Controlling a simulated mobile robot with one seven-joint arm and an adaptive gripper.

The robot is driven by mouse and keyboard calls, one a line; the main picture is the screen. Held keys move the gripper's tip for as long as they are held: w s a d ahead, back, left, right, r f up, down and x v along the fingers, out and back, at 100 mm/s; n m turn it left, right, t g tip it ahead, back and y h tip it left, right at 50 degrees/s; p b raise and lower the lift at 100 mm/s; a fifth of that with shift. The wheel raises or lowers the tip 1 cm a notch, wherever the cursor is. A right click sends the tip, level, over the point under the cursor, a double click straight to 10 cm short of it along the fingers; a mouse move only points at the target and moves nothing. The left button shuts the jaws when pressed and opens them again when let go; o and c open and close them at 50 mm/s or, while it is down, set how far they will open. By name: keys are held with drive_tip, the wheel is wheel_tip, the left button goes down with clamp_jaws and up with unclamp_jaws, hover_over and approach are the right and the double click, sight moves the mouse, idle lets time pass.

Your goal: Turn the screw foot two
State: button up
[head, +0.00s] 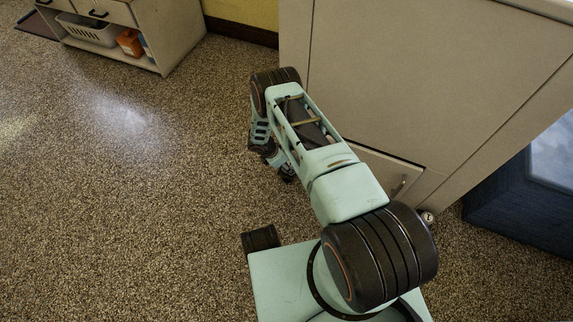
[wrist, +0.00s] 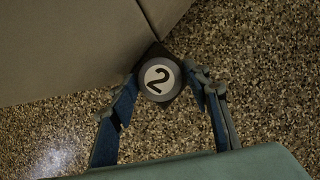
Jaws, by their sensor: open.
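The screw foot two (wrist: 158,78) shows in the wrist view as a dark round foot with a white disc marked "2". It sits at the bottom corner of a beige cabinet, just above the speckled floor. My gripper (wrist: 162,82) is open, with one blue finger on each side of the foot. Whether the fingers touch it I cannot tell. In the head view my gripper (head: 284,172) is low beside the cabinet, largely hidden by my arm, and the foot is hidden there.
The beige cabinet (head: 430,75) stands close to my arm, with a small handled door low down. A small round foot (head: 428,217) shows at its nearer corner. A blue box (head: 520,205) stands at the right. A shelf unit (head: 180,35) is at the back left. The left floor is clear.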

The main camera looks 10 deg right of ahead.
drive_tip(key=shift+c, duration=0.4)
drive_tip(key=c, duration=0.8)
drive_tip(key=shift+w+m+g, duration=0.15)
drive_tip(key=shift+m+g, duration=0.75)
drive_tip(key=shift+m, duration=1.4)
drive_tip(key=o, duration=0.9)
